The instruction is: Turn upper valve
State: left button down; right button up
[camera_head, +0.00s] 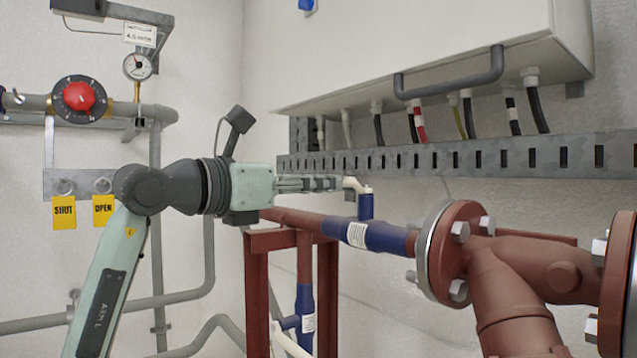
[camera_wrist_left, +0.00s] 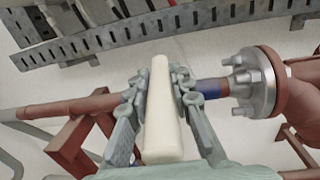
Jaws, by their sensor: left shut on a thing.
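The upper valve (camera_head: 366,232) has a blue body with a white label on a red horizontal pipe, and a blue stem rises from it. Its cream handle (camera_head: 352,184) sits at the top of the stem. My left gripper (camera_head: 333,184) reaches it from the left and is shut on the handle. In the left wrist view the cream handle (camera_wrist_left: 163,115) lies lengthwise between the two fingers, and the blue valve body (camera_wrist_left: 213,89) is partly hidden behind the right finger. My right gripper is in neither view.
A lower blue valve (camera_head: 305,308) with a cream handle stands below. A perforated metal rail (camera_head: 460,158) and cabinet (camera_head: 420,60) with cables are above and behind. A bolted red flange (camera_head: 447,250) is to the right. A red knob (camera_head: 79,97) is at far left.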

pick_arm(q)
jog(key=shift+w+a+m+g, duration=0.25)
jog(key=shift+m+g, duration=0.05)
jog(key=shift+g, duration=0.1)
jog(key=shift+w+a+m+g+h, duration=0.2)
jog(key=shift+m+g+h, duration=0.1)
jog(key=shift+h, duration=0.3)
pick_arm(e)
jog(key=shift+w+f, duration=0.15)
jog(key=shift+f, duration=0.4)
pick_arm(q)
jog(key=c, duration=1.3)
grip_release()
jog(key=shift+c, duration=0.2)
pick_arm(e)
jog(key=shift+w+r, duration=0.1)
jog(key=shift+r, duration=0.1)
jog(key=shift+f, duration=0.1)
pick_arm(q)
jog(key=v, duration=1.2)
